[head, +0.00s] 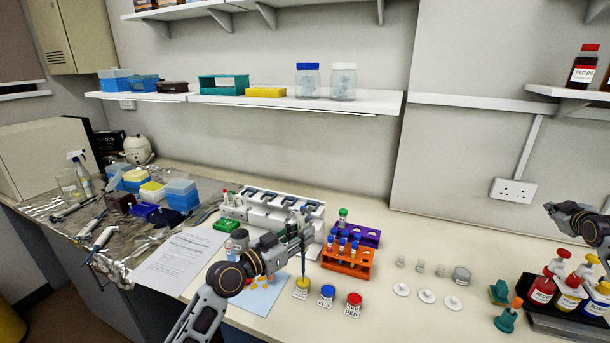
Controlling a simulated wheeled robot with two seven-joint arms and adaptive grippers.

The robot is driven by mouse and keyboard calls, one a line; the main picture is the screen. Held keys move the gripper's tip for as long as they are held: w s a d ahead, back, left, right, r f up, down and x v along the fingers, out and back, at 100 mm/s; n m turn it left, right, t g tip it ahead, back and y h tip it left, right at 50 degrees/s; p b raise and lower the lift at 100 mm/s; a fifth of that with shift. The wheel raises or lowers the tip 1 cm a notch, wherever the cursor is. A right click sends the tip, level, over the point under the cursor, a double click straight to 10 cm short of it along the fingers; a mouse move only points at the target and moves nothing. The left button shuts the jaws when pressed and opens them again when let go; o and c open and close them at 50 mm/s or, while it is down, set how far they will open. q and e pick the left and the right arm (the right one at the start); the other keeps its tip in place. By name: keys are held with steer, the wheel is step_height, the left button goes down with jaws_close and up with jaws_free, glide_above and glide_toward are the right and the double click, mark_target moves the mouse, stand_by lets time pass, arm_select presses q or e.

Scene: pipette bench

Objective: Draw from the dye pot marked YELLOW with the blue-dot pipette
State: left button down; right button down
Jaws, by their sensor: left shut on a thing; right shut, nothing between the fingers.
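My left gripper (300,240) is shut on a pipette (303,258) and holds it upright. The pipette has a dark blue shaft; I cannot make out a dot on it. Its lower end reaches the mouth of the dye pot with yellow contents (301,291); I cannot tell whether the tip is in the dye or just above it. The blue pot (327,297) and red pot (353,305) stand to its right. My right gripper (562,211) is shut and empty at the right, above the bench and away from the pots.
An orange rack (347,261) with tubes stands just behind the pots, a purple rack (362,236) behind it. A white pipette stand (270,212) is behind the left gripper. Small jars and white lids (426,297) lie right. Dye bottles (541,291) stand far right.

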steer(key=w+a+r+n+g+y, duration=0.1)
steer(key=w+a+y, duration=0.25)
steer(key=a, duration=1.05)
steer(key=w+a+r+n+g+y, duration=0.1)
steer(key=w+a+n+y, duration=0.3)
steer(key=a, duration=1.1)
steer(key=w+a+r+m+g+y, duration=0.1)
steer(key=w+a+y, duration=0.3)
steer(key=a, duration=1)
step_height(320, 180, up, 12)
steer(key=n+g+h, duration=0.4)
steer(key=n+g, duration=0.3)
glide_above(303, 207)
steer(key=shift+s+d+f+y, duration=0.15)
steer(key=shift+s+d+y, duration=0.1)
steer(key=shift+s, duration=0.05)
steer(key=shift+f, duration=0.2)
steer(key=shift+f, duration=3)
